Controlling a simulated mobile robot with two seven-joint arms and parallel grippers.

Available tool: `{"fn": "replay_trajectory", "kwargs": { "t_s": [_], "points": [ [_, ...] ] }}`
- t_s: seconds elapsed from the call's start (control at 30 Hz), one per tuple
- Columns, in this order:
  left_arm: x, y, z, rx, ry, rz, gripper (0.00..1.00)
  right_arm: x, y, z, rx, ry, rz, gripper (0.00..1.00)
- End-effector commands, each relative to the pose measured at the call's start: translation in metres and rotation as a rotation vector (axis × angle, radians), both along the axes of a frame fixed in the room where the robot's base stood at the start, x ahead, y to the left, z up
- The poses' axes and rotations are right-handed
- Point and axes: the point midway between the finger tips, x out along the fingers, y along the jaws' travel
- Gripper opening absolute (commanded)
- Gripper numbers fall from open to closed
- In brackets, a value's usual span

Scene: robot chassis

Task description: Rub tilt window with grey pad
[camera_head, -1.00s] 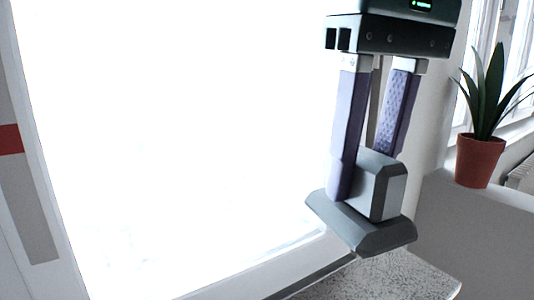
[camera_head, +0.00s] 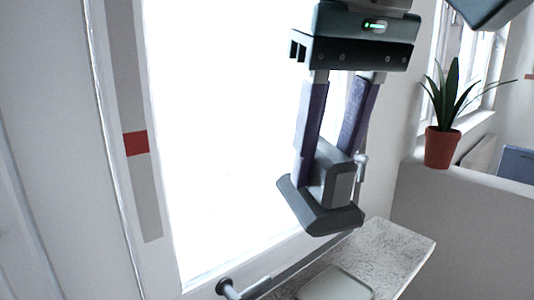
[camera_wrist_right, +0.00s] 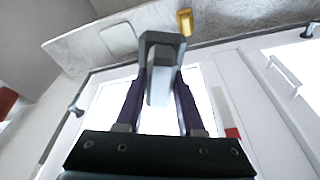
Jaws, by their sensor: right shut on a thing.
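The grey pad (camera_head: 322,212) has a flat, bevelled base and a block grip on its back. My right gripper (camera_head: 325,162) is shut on that block and holds the pad tilted, base down. In the right wrist view the pad (camera_wrist_right: 160,48) sits between the purple fingers of the right gripper (camera_wrist_right: 160,88). The tilt window (camera_head: 225,150) is a bright, washed-out pane in a white frame. The pad overlaps the pane's lower right side in the head view; I cannot tell whether it touches the glass.
A speckled stone sill (camera_head: 400,245) lies below the window, with a pale rounded plate (camera_head: 337,285) on it. Handles stand at the frame's bottom (camera_head: 243,288) and right side (camera_head: 361,168). A potted plant (camera_head: 441,147) stands on a ledge at right. A gold object (camera_wrist_right: 185,22) shows in the wrist view.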

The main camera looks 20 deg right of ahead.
Motion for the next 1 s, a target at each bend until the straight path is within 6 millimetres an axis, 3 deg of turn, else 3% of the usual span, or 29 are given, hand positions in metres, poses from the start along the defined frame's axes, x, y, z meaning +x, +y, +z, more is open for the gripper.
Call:
{"fn": "replay_trajectory", "kwargs": {
  "t_s": [0.03, 0.27, 0.5, 0.63, 0.8, 1.0],
  "points": [
    [0.0, 0.0, 0.017, 0.0, -0.001, 0.0, 0.0, 0.008, 0.004, 0.016, 0.001, -0.033, 0.0, 0.0],
    [0.0, 0.0, 0.068, -0.002, -0.003, 0.001, 0.0, 0.056, 0.012, 0.075, -0.002, -0.31, 0.025, 0.0],
    [0.001, -0.002, 0.138, -0.009, -0.004, 0.006, 0.0, 0.102, -0.002, 0.179, 0.038, -0.805, 0.152, 0.0],
    [0.001, -0.003, 0.168, -0.012, -0.004, 0.008, 0.0, 0.112, -0.011, 0.232, 0.09, -1.032, 0.217, 0.0],
    [0.001, -0.003, 0.205, -0.012, -0.003, 0.009, 0.0, 0.109, -0.018, 0.298, 0.162, -1.26, 0.275, 0.0],
    [0.001, -0.003, 0.226, -0.011, -0.004, 0.008, 0.0, 0.098, -0.018, 0.337, 0.218, -1.393, 0.305, 0.0]
  ]
}}
